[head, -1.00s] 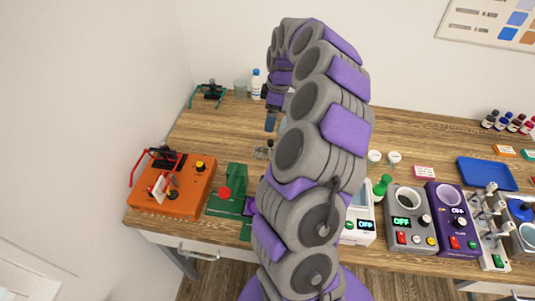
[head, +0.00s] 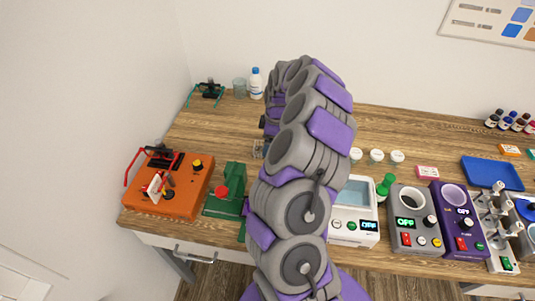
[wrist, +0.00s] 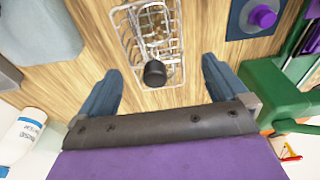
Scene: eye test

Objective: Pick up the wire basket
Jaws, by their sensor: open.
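The wire basket (wrist: 127,40) is a thin metal-wire rectangle standing on the wooden table in the wrist view. It holds small clear items and one with a black cap (wrist: 154,73). My gripper (wrist: 160,66) is open, its two blue-grey fingers spread wide, one toward each side of the basket's near end. Nothing is between the fingers' pads in their grip; I cannot tell the height above the basket. In the head view only a sliver of the basket (head: 258,149) shows left of my arm, which hides the rest and my fingers.
A green stand (head: 232,183) and an orange box (head: 175,195) are to the left. Devices with displays, such as a grey one (head: 408,205), line the right front. A white bottle (head: 256,83) and a glass beaker (head: 239,87) stand behind.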

